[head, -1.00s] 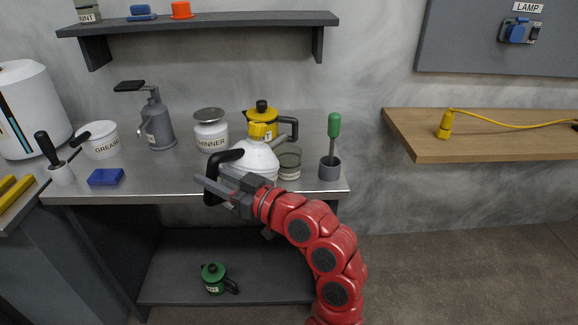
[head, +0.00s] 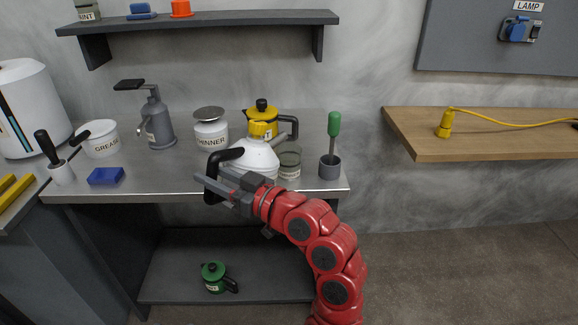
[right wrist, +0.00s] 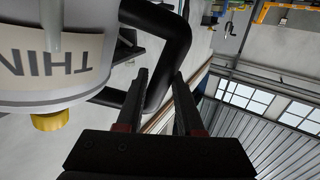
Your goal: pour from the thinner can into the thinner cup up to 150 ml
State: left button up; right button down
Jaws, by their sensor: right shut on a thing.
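The thinner can (head: 254,160) is white, with a yellow cap and a black loop handle (head: 211,170). It is at the bench's front edge and looks about upright; I cannot tell whether its base touches the bench. My right gripper (head: 212,187) is shut on the handle. In the right wrist view, the fingers (right wrist: 161,78) are at the black handle, beside the can's upside-down "THIN" label (right wrist: 50,62). The thinner cup (head: 289,163) is a greyish see-through cup with a pale label, just right of the can. Its contents cannot be made out. My left gripper is not in view.
A grey holder (head: 330,167) with a green-handled tool stands right of the cup. A pump can (head: 158,125), grease tub (head: 101,142) and blue block (head: 105,176) are left.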

aim_at(216, 160)
jog(key=shift+w+d+r+m+p, duration=0.15)
jog(key=shift+r+m+p, duration=0.4)
jog(key=shift+r+p, duration=0.35)
jog(key=shift+w+d+r+m+p, duration=0.15)
jog(key=shift+r+m+p, duration=0.45)
jog(key=shift+r, duration=0.35)
dwell(6.2)
